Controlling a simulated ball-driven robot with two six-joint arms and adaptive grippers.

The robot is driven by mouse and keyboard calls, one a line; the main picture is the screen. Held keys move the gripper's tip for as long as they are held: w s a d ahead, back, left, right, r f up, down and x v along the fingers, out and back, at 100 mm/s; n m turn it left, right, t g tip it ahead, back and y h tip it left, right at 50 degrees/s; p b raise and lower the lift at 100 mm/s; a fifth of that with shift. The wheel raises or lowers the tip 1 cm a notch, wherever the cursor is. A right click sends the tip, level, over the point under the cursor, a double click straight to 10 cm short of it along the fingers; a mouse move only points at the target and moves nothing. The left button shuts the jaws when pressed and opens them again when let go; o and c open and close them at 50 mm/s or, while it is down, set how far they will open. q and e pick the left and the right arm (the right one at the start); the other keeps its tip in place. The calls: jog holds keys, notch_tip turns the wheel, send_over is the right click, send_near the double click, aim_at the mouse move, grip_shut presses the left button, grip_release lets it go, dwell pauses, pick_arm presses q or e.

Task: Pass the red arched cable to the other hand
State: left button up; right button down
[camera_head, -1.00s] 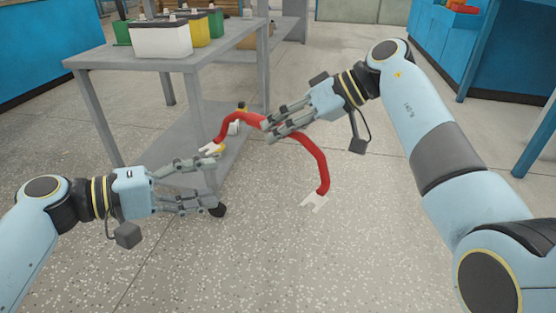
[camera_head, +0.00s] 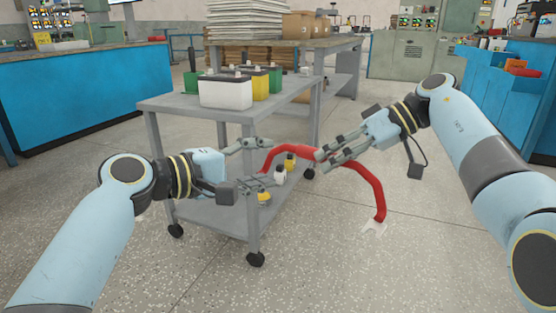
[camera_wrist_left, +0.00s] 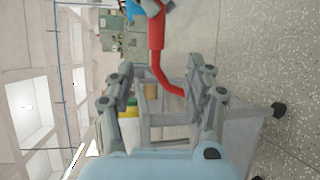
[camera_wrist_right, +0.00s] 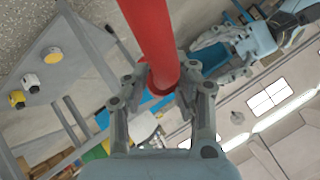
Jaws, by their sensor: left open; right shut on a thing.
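My left gripper (camera_head: 268,164) is open beside the cable's left end. In the left wrist view, the cable (camera_wrist_left: 157,50) reaches down towards the open fingers (camera_wrist_left: 160,85); whether it touches them I cannot tell.
A grey cart (camera_head: 190,107) stands just behind the grippers. On its top are a white battery (camera_head: 226,93), a yellow one (camera_head: 260,84) and green ones. Smaller items lie on its lower shelf (camera_head: 215,215). Blue counters (camera_head: 80,95) stand left and right. The floor at front right is clear.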

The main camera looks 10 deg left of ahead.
aim_at(302, 157)
pick_arm(q)
jog(key=x, duration=1.1)
jog(key=shift+w+d, duration=0.1)
jog(key=shift+d, duration=0.15)
jog(key=c, duration=0.8)
jog(key=shift+f, duration=0.15)
grip_shut()
pick_arm(e)
jog(key=shift+r, duration=0.15)
jog(key=c, duration=1.3)
grip_release()
jog(key=shift+c, duration=0.2)
jog(key=o, duration=0.3)
